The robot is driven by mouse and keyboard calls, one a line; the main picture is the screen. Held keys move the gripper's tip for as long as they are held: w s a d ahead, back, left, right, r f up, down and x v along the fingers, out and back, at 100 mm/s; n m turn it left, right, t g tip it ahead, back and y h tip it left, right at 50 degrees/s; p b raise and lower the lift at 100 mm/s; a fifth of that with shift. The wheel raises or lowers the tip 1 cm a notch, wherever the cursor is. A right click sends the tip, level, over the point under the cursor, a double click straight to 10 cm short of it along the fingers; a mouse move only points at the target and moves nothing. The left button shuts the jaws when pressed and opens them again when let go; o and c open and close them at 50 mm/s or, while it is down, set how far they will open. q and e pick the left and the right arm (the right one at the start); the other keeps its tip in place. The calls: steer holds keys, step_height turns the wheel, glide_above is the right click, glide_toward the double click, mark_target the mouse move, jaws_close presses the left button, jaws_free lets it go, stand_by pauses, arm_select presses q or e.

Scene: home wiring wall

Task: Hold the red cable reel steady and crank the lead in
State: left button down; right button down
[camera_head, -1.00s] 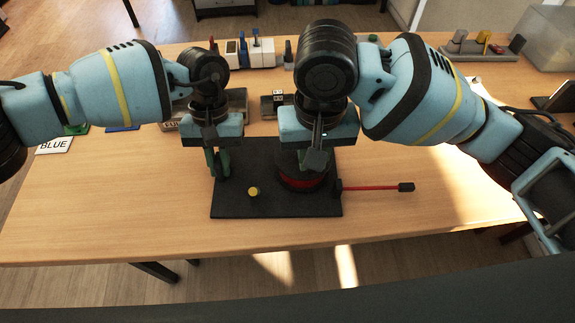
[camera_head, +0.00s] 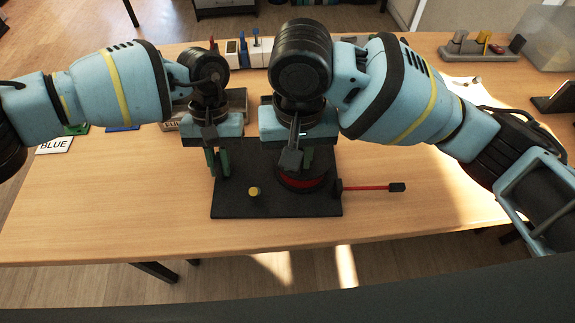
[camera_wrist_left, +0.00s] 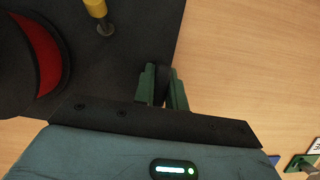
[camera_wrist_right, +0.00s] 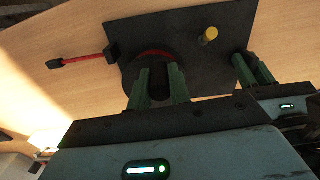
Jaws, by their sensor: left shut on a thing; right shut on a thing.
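The cable reel (camera_head: 302,182), a black drum with a red band, sits on a black base plate (camera_head: 228,207). Its red lead (camera_head: 365,188) runs right past a small black guide to a black plug (camera_head: 397,188) over the table. My left gripper (camera_head: 218,165) is shut on a dark upright part (camera_wrist_left: 161,84) at the plate's left edge. My right gripper (camera_head: 297,160) is above the reel; in the right wrist view its green fingers are shut on a dark crank knob (camera_wrist_right: 160,80). The arm and gripper hide much of the reel's top.
A yellow knob (camera_head: 254,191) stands on the front of the plate. A BLUE label card (camera_head: 55,145) lies at the left. A grey tray (camera_head: 482,47) and a clear bin (camera_head: 548,38) are at the back right. The table's front and right are mostly clear.

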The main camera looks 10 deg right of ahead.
steer(key=shift+w+a, duration=0.45)
steer(key=shift+a, duration=0.2)
steer(key=shift+w, duration=0.1)
steer(key=shift+w+a, duration=0.45)
steer(key=shift+w, duration=0.1)
